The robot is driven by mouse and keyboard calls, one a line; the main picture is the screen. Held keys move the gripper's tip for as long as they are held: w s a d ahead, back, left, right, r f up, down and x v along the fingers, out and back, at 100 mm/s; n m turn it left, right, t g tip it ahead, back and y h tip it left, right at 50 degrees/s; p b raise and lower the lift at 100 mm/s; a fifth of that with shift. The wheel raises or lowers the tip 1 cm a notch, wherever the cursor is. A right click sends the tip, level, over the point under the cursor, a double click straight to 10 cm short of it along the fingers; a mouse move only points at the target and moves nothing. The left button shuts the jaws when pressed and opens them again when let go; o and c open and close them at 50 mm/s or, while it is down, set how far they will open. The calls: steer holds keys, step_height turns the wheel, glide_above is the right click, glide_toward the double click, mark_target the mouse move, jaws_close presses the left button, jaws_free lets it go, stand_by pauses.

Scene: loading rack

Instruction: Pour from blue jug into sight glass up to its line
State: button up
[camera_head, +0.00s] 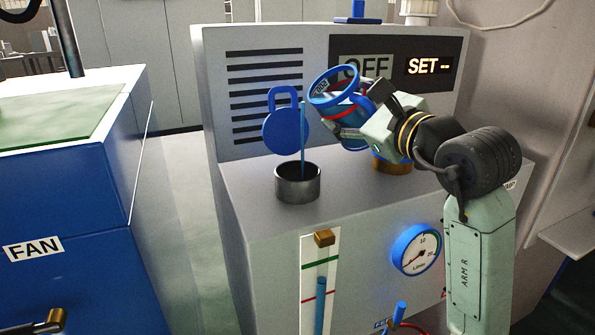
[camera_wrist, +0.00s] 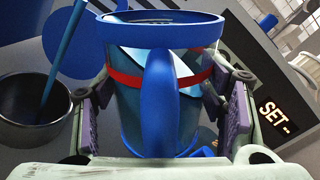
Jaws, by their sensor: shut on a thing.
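My gripper (camera_head: 372,125) is shut on the blue jug (camera_head: 334,92), and its pads press the jug's sides in the wrist view (camera_wrist: 165,105). The jug has a blue rim, a red band and a blue handle, and is tilted to the left. A thin blue stream (camera_head: 303,140) runs from near its lip into the dark metal cup (camera_head: 298,188); the cup also shows in the wrist view (camera_wrist: 25,125). On the cabinet front, the sight glass (camera_head: 309,315) has a green line above a red line. Its blue column tops out between them. Its lower end is cut off.
A round gauge (camera_head: 416,250) marked Litres sits right of the sight glass. A blue padlock-shaped tag (camera_head: 285,132) is behind the cup. A brass fitting (camera_head: 392,166) stands below my gripper. The panel reads OFF and SET--. A blue FAN cabinet (camera_head: 60,215) stands left.

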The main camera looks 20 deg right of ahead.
steer(key=shift+a+f+n+b, duration=0.1)
steer(key=shift+f+n+b, duration=0.2)
steer(key=shift+n, duration=0.5)
steer(key=shift+a+f+n+b, duration=0.1)
steer(key=shift+n+b, duration=0.3)
steer(key=shift+n, duration=0.4)
stand_by(3.1)
steer(key=shift+f+n+b, duration=0.8)
steer(key=shift+f+b, duration=0.1)
steer(key=shift+f, duration=0.1)
stand_by(2.1)
